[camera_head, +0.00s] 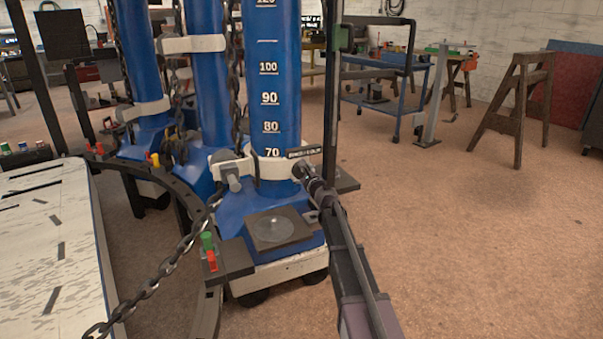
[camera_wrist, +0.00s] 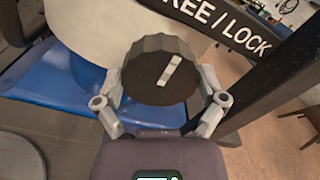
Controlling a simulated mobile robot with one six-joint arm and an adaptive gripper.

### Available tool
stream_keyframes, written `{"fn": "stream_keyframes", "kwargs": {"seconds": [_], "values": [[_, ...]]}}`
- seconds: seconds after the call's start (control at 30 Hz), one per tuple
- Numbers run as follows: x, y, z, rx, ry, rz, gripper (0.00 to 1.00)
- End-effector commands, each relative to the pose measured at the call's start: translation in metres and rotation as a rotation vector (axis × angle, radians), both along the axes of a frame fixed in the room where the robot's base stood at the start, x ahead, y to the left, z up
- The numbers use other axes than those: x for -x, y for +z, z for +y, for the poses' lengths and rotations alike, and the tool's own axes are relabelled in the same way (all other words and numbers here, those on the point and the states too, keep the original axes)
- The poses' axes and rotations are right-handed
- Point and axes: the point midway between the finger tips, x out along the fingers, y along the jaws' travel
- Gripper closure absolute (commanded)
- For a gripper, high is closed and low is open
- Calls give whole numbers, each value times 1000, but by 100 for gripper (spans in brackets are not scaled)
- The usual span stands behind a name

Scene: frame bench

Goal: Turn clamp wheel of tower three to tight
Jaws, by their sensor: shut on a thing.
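The nearest blue tower (camera_head: 275,100) has a white band clamp (camera_head: 269,168) round it, with a small black label plate (camera_head: 304,152). In the wrist view the clamp wheel (camera_wrist: 145,72) is a dark ribbed knob with a white line slanting up and to the right. Above it the label (camera_wrist: 225,30) shows "REE / LOCK", its left end cut off. My gripper (camera_wrist: 162,86) has its two grey fingers closed round opposite sides of the wheel. In the head view my gripper (camera_head: 309,178) reaches the clamp's right side and mostly hides the wheel. I see no tower number.
Two more blue towers (camera_head: 206,90) stand behind left. A dark chain (camera_head: 175,255) hangs across the left front. A dark upright post (camera_head: 331,90) stands just right of the clamp. A pale deck (camera_head: 75,240) lies left; open floor (camera_head: 470,240) spreads right.

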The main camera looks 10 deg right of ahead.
Motion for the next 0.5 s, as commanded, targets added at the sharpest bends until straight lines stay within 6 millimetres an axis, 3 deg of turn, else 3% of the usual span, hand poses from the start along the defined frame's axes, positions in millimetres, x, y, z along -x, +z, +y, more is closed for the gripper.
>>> {"fn": "stream_keyframes", "kwargs": {"seconds": [0.47, 0.5], "values": [[0, 0, -1, -20, -2, 5, 57], [0, 0, -1, -20, -2, 5, 4]]}}
